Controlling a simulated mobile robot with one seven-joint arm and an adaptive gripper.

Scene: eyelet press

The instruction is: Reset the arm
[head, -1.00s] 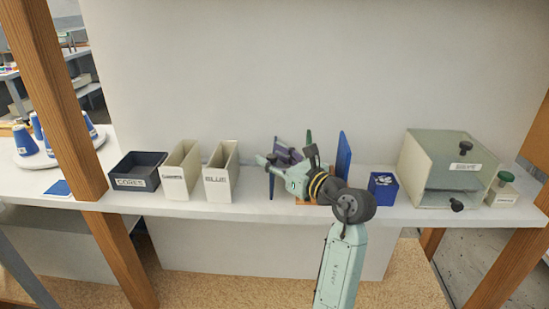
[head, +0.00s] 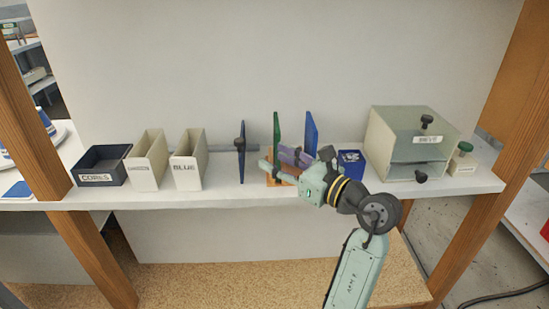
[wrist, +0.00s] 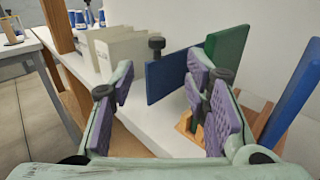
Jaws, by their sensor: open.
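My arm reaches up from the bottom right in the head view, and my gripper (head: 279,160) is over the front of the shelf, pointing left. Its jaws are open and empty. The wrist view shows my gripper (wrist: 160,98) with its purple-padded fingers apart and nothing between the pads. Beyond them stand a blue panel with a black knob (wrist: 173,74), a green panel (wrist: 228,48) and a second blue panel (wrist: 293,95). In the head view my gripper partly hides the wooden base (head: 273,179) below the green panel (head: 276,127).
Left on the shelf (head: 222,185) are a CORES box (head: 103,165), a white bin (head: 148,160) and a BLUE bin (head: 188,160). The knobbed blue panel (head: 242,165) stands beside them. Right are a small blue box (head: 350,163) and a labelled cabinet (head: 393,140). Wooden posts (head: 490,100) flank the shelf.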

